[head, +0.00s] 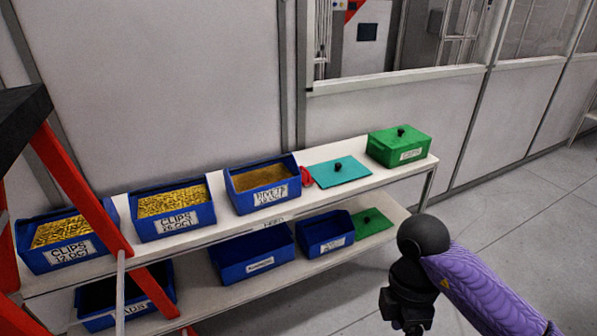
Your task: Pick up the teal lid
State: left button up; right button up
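The teal lid (341,173) is a flat sheet with a small dark knob on top. It lies flat on the upper shelf, between a blue bin and the green box. My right arm comes in from the lower right, and its black gripper (405,324) hangs at the bottom, in front of the shelf and well apart from the lid. Its fingers are dark and partly cut off, so I cannot tell whether they are open. My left gripper is not in view.
A green lidded box (398,146) stands right of the lid. A blue bin (264,184) and a small red item (307,177) are left of it. The lower shelf holds blue bins and a green lid (370,222).

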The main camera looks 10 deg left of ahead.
aim_at(330, 174)
jog(key=i+u, duration=0.1)
jog(key=i, duration=0.4)
jog(key=i+l+u, duration=0.1)
jog(key=i, duration=0.4)
jog(key=i+l+u, duration=0.1)
jog(key=i, duration=0.4)
jog(key=i+l+u, duration=0.1)
jog(key=i, duration=0.4)
jog(key=i+l+u, duration=0.15)
jog(key=i, duration=0.35)
